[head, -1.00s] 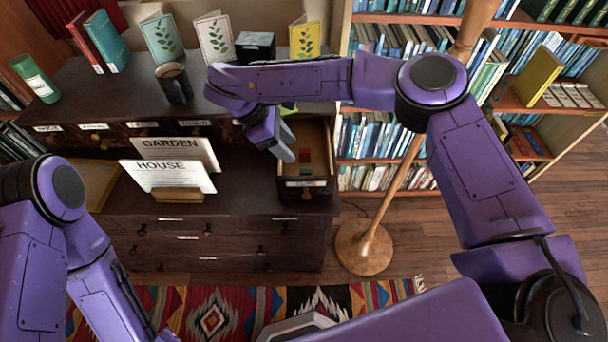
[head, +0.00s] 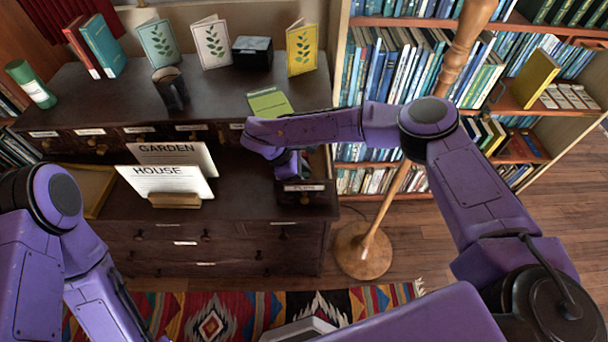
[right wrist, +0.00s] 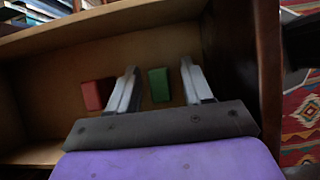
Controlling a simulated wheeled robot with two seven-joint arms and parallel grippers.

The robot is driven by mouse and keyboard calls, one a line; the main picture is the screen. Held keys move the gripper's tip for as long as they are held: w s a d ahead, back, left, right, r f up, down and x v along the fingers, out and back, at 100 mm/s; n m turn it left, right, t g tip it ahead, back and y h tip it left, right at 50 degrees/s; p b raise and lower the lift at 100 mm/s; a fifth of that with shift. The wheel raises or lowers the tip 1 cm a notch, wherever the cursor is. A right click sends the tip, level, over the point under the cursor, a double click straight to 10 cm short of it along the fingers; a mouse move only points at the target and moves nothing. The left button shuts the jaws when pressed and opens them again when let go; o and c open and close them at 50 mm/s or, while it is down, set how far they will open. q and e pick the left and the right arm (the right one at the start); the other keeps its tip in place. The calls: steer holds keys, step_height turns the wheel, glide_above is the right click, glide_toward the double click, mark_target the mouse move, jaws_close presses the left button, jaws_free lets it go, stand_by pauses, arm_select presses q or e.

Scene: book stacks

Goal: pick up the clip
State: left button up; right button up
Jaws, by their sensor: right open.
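My right gripper (head: 292,178) reaches down into the open drawer (head: 306,197) at the right of the dark cabinet. In the right wrist view it is open (right wrist: 158,72), its two fingers pointing into the drawer. A small green piece (right wrist: 160,85) lies on the drawer floor, between the fingers as seen there, with no visible contact. A small red piece (right wrist: 97,94) lies to the left, outside the left finger. I cannot tell for sure which piece is the clip. In the head view my arm hides both. My left arm shows at the left, but its gripper is out of view.
Wooden drawer walls (right wrist: 60,42) stand close around the right gripper. On the cabinet are a HOUSE sign (head: 165,184), a GARDEN sign (head: 190,155), a dark mug (head: 171,88) and a green card (head: 269,103). A wooden pole (head: 385,205) stands right of the drawer.

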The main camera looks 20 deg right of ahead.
jaws_close()
steer(key=shift+a, duration=0.1)
